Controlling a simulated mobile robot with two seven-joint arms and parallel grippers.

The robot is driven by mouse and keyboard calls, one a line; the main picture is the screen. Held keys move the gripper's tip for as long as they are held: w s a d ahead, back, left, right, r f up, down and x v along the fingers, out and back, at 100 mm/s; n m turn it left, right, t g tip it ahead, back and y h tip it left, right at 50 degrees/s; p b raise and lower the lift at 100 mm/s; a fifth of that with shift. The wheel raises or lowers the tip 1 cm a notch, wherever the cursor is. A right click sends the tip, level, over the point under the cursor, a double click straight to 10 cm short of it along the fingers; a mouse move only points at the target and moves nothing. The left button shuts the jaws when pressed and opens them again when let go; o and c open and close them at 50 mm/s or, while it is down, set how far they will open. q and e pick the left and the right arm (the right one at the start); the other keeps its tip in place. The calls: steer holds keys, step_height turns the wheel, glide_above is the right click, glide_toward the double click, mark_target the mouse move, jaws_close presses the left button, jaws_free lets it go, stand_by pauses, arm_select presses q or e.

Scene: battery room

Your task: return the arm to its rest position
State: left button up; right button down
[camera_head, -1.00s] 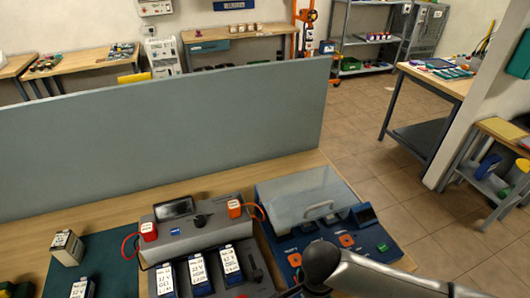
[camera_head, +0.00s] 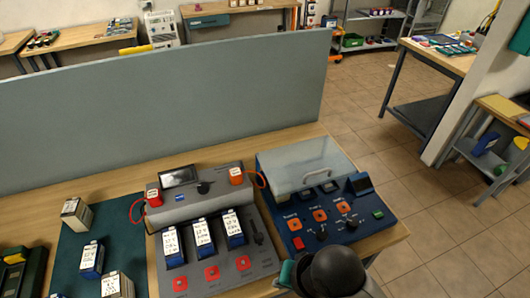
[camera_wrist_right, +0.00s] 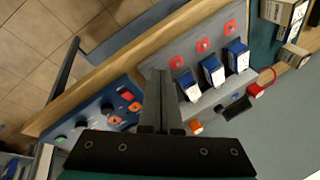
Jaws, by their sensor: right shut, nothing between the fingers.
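My right gripper (camera_wrist_right: 159,74) shows in the right wrist view with its two fingers together and nothing between them. It appears above the front of the bench, between the grey charger (camera_wrist_right: 205,62) and the blue control panel (camera_wrist_right: 107,112). In the head view, the dark rounded part of my right arm is at the bottom, in front of the blue control panel (camera_head: 330,236); its fingers cannot be made out there. My left gripper is not in view.
The grey charger (camera_head: 190,210) holds three blue-and-white batteries (camera_head: 203,238). More batteries stand on a green mat (camera_head: 67,250) at left. A clear-lidded cover (camera_head: 305,168) tops the control panel. A grey partition (camera_head: 160,105) backs the bench.

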steer(key=s+d+r+n+h, duration=0.1)
steer(key=s+d+n+h, duration=0.15)
steer(key=d, duration=0.35)
steer(key=s+d+r+n+h, duration=0.1)
steer(key=s+d+n, duration=0.15)
steer(key=d, duration=0.45)
steer(key=s+f+b, duration=0.3)
steer(key=f+b, duration=0.9)
steer(key=f, duration=2.3)
steer(key=s+d+f+g+b, duration=0.1)
steer(key=s+f+b, duration=0.4)
steer(key=f, duration=0.6)
steer(key=s+d+f+b, duration=0.1)
steer(key=s+f+b, duration=0.3)
steer(key=s+f, duration=0.6)
steer(key=shift+d+f+g+b, duration=0.2)
steer(key=shift+f+g+b, duration=0.2)
steer(key=shift+f, duration=0.45)
